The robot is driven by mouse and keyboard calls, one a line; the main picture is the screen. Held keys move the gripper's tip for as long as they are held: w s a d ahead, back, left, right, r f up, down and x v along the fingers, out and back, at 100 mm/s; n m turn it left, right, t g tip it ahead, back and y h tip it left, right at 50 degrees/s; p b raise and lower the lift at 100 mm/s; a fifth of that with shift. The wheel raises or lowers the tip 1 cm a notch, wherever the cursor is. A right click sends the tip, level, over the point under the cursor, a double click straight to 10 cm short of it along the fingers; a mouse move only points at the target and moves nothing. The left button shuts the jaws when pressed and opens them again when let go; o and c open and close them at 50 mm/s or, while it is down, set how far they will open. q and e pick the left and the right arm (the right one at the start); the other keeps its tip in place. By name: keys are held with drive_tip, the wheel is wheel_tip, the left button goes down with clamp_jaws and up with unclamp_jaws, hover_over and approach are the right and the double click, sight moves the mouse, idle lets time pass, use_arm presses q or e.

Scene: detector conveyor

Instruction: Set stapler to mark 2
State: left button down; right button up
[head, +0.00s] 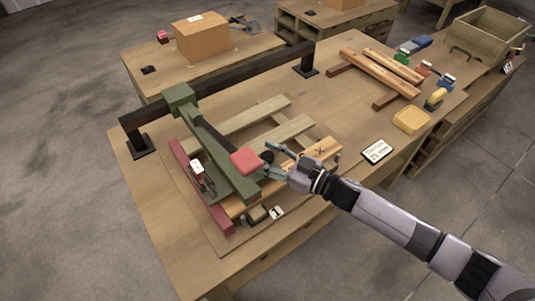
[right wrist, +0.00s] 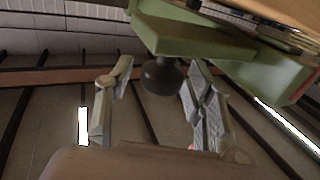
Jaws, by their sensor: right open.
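A green beam (head: 222,158), which appears to be the stapler, reaches across a wooden frame on the table. It has a red block (head: 246,161) and a black knob (head: 267,157) near its front end. The green part (right wrist: 200,42) and the black knob (right wrist: 161,75) also show in the right wrist view. My right gripper (head: 276,161) is open, its fingers (right wrist: 155,100) on either side of the knob, with gaps visible. I cannot make out a mark labelled 2. My left gripper is out of view.
A black rail (head: 225,83) stands behind the beam, and a red bar (head: 184,163) lies at its left. A plank with an X (head: 327,148) and a card (head: 377,152) are at the right. A yellow tray (head: 411,120) stands farther right. The table's front left is clear.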

clamp_jaws()
idle(0.4)
